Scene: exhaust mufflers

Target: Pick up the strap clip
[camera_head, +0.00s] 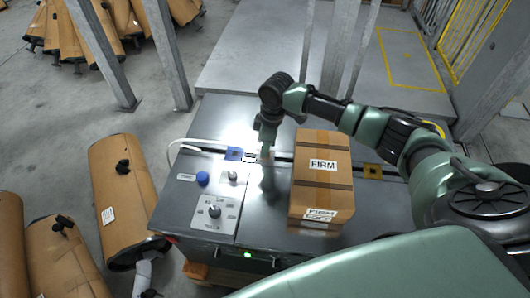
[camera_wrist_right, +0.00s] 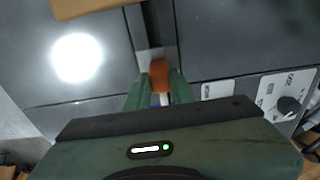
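A small orange piece (camera_wrist_right: 158,72), which I take to be the strap clip, sits at the dark slot in the grey bench top. In the right wrist view it lies between the fingers of my right gripper (camera_wrist_right: 160,88). The fingers are close on both sides of it; I cannot tell whether they press on it. In the head view my right gripper (camera_head: 266,150) points down at the slot, left of the cardboard box, and largely hides the piece. My left gripper is not in view.
A strapped cardboard box (camera_head: 322,175) marked FIRM stands on the bench (camera_head: 262,225), right of the gripper. A control panel (camera_head: 212,213) with knobs and a blue button (camera_head: 202,178) is at front left. Brown mufflers (camera_head: 128,190) lie on the floor at left.

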